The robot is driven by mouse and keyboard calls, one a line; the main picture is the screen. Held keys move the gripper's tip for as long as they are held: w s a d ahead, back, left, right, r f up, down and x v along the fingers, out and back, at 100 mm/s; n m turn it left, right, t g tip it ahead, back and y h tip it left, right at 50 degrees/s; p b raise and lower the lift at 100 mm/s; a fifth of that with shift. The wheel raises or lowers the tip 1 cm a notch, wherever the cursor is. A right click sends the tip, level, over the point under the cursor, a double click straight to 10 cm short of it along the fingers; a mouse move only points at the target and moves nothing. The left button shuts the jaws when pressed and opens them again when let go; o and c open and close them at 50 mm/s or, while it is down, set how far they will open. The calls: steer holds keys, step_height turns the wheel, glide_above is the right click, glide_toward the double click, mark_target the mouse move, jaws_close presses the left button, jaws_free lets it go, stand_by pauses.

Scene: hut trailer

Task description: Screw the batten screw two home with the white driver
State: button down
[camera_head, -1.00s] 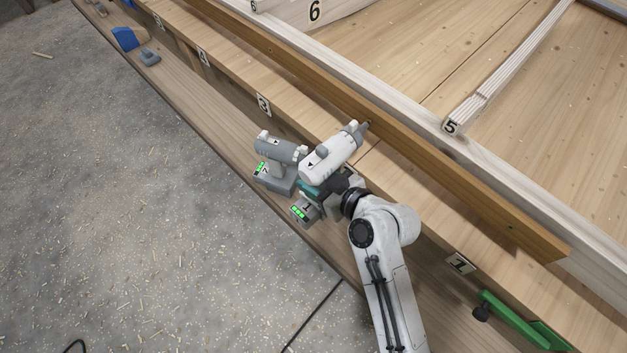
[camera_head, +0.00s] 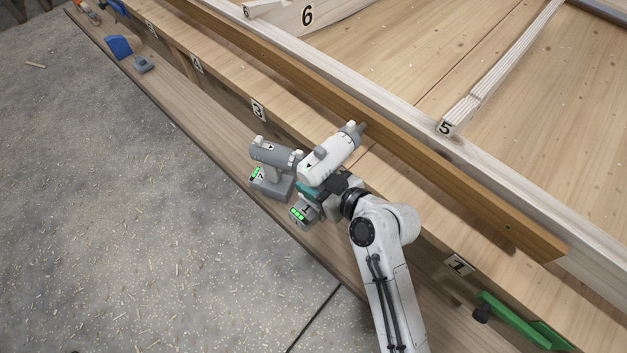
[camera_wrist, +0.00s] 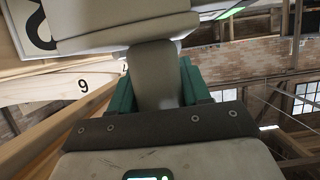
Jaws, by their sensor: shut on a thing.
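The white driver (camera_head: 328,160) is held in my gripper (camera_head: 322,190), its body tilted and its nose pointing up and right at the brown batten (camera_head: 440,190). Its tip is close to or at the batten's edge; I cannot tell whether it touches. Batten screw two is not distinguishable, perhaps hidden by the nose. A tiny dark-green dot (camera_head: 508,227) shows on the batten lower right. In the wrist view the green finger pads (camera_wrist: 158,88) are shut around the driver's grey handle (camera_wrist: 154,65), with its battery base (camera_wrist: 175,160) below.
A grey driver (camera_head: 274,155) stands on the ledge just left of the white one. A blue item (camera_head: 119,47) and a grey block (camera_head: 143,64) lie farther along it. A green clamp-like tool (camera_head: 515,318) is at lower right. Numbered labels line the bench; the left floor is open, with shavings.

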steer(key=shift+w+d+r, duration=0.15)
steer(key=shift+w+d, duration=0.15)
steer(key=shift+w, duration=0.15)
stand_by(0.7)
steer(key=shift+s, duration=0.1)
steer(key=shift+s+a+p, duration=0.35)
steer(key=shift+s+a, duration=0.6)
steer(key=shift+s, duration=0.25)
steer(key=s+d+p, duration=0.1)
steer(key=s+d, duration=0.2)
steer(key=s, duration=0.4)
steer(key=shift+s, duration=0.2)
stand_by(0.3)
